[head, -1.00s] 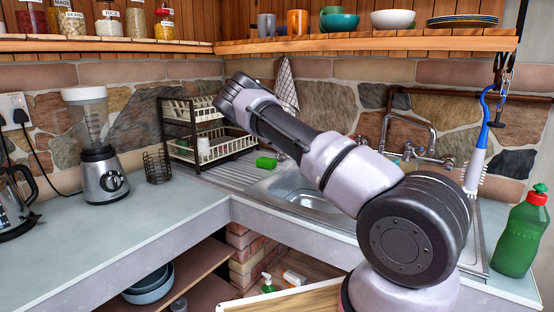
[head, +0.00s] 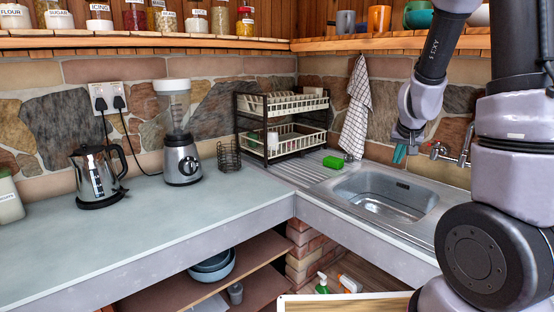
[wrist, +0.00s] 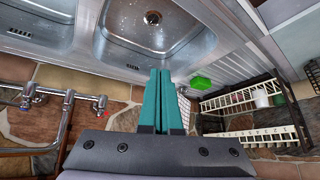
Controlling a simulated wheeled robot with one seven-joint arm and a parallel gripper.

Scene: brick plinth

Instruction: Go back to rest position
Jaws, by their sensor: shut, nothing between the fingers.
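My gripper (head: 399,154) hangs at the right of the head view, in front of the stone wall and above the far side of the sink (head: 388,190). Its teal fingers point down and hold nothing. In the wrist view the two fingers of my gripper (wrist: 161,100) lie side by side, shut, with the sink basin (wrist: 165,30) beyond their tips. My arm is folded up on the right side of the head view.
A green sponge (head: 333,162) lies by the dish rack (head: 283,145) on the drainer. A tap (head: 455,152) stands behind the sink. A wooden shelf (head: 340,46) with mugs and bowls runs above. A blender (head: 181,150) and kettle (head: 97,178) stand left; the counter's front is clear.

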